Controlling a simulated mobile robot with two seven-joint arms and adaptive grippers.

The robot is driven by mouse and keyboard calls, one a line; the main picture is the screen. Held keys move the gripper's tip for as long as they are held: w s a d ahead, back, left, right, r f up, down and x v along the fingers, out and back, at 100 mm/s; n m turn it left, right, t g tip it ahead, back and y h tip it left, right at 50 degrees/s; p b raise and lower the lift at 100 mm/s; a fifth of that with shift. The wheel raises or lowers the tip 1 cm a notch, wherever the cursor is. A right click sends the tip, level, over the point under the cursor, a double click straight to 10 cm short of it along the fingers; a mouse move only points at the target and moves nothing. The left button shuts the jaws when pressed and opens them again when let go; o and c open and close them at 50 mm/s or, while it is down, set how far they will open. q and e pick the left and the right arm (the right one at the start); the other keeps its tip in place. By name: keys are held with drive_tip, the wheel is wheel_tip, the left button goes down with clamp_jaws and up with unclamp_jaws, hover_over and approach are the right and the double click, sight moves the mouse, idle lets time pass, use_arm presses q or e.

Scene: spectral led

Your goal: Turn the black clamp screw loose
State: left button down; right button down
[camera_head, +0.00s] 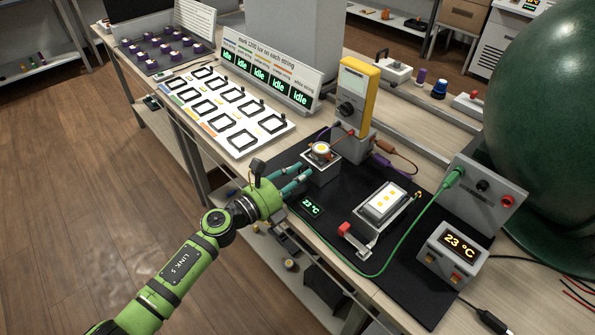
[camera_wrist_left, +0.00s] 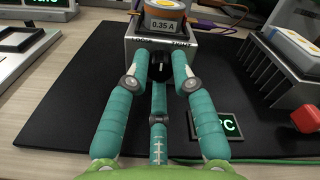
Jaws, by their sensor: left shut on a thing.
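The black clamp screw (camera_wrist_left: 160,66) sits on the front face of a small heat-sink block, below a round LED part marked 0.35 A (camera_wrist_left: 164,22). My left gripper (camera_wrist_left: 161,62) has its teal fingers closed around the screw, which they partly hide. In the head view the left gripper (camera_head: 303,175) reaches the near side of the block (camera_head: 320,166) from the left. The screw itself is hidden there by the fingers. My right gripper is not in view.
A black mat (camera_head: 405,285) lies under the block. To the right are a finned LED fixture (camera_head: 383,202) with a red-handled clamp (camera_head: 345,229), a 23 °C display box (camera_head: 452,254) and a green cable (camera_head: 415,235). A yellow meter (camera_head: 356,92) stands behind. White tray (camera_head: 225,110) lies left.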

use_arm(q)
drive_tip(key=shift+r+n+p, duration=0.25)
drive_tip(key=shift+n+p, duration=0.1)
drive_tip(key=shift+n, duration=0.65)
drive_tip(key=n+p, duration=0.1)
drive_tip(key=n, duration=0.1)
drive_tip(key=shift+w+n, duration=0.1)
drive_tip(key=shift+n, duration=0.2)
drive_tip(key=n+p, duration=0.1)
drive_tip(key=n, duration=0.2)
drive_tip(key=shift+n+p, duration=0.45)
drive_tip(key=shift+n, duration=0.65)
drive_tip(key=shift+a, duration=0.1)
drive_tip(key=c, duration=1.1)
unclamp_jaws()
drive_tip(key=shift+o, duration=0.2)
drive_tip(key=shift+f, duration=0.15)
